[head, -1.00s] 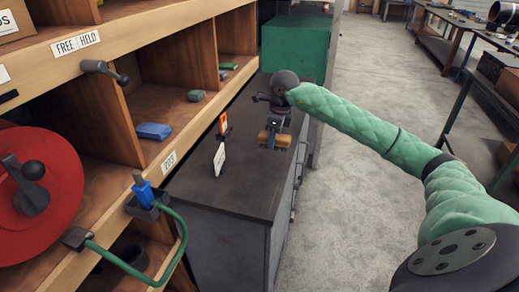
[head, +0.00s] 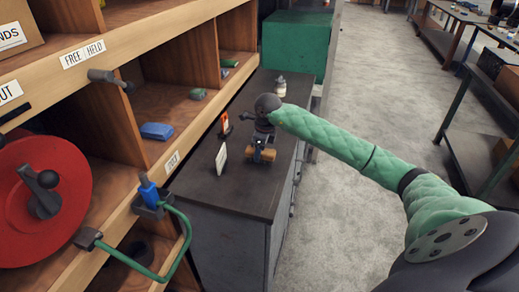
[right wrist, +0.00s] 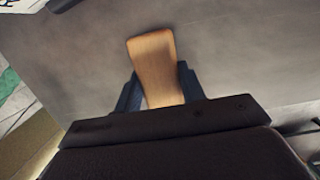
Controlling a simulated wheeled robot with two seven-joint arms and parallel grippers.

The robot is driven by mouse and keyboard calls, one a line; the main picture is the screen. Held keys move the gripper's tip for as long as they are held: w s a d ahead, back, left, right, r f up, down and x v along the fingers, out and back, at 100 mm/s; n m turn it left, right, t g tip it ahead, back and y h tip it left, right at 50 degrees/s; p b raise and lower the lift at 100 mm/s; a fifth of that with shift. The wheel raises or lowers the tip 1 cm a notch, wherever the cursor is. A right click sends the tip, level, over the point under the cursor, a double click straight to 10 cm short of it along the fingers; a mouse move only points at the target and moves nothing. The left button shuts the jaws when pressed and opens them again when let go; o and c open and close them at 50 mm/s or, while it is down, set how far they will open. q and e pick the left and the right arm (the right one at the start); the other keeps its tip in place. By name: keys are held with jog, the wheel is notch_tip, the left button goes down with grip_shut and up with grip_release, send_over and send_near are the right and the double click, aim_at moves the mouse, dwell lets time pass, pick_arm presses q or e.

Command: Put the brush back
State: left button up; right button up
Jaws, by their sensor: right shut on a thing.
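The brush shows as a pale wooden piece (head: 266,155) over the dark cabinet top. My right gripper (head: 261,148) is shut on it. In the right wrist view the wooden part (right wrist: 153,60) stands between the two fingers (right wrist: 153,92) of my right gripper. The bristles cannot be made out. Whether the brush touches the cabinet top cannot be told. My left gripper is not in view.
The dark cabinet top (head: 228,192) carries a white card (head: 221,159), an orange-and-white marker (head: 225,125) and a white bottle (head: 281,86). Wooden shelving (head: 150,80) stands at left, with a blue tool holder (head: 149,196) and red disc (head: 38,190). A green box (head: 296,40) stands behind.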

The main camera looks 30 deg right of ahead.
aim_at(265, 151)
jog(key=shift+f, duration=0.1)
jog(key=shift+f, duration=0.1)
jog(key=o, duration=0.7)
jog(key=shift+c, duration=0.2)
jog(key=o, duration=0.3)
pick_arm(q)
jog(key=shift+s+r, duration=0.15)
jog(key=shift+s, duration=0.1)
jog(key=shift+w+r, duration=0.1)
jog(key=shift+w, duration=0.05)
pick_arm(e)
jog(key=shift+d+r+b, duration=0.1)
jog(key=shift+r+b, duration=0.2)
jog(key=shift+r, duration=0.15)
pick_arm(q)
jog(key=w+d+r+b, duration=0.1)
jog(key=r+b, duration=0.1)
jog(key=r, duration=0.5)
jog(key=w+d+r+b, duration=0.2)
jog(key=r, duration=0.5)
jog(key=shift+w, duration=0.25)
pick_arm(e)
notch_tip(265, 151, up, 11)
jog(key=s+d, duration=0.1)
jog(key=shift+s+r, duration=0.15)
jog(key=shift+s, duration=0.1)
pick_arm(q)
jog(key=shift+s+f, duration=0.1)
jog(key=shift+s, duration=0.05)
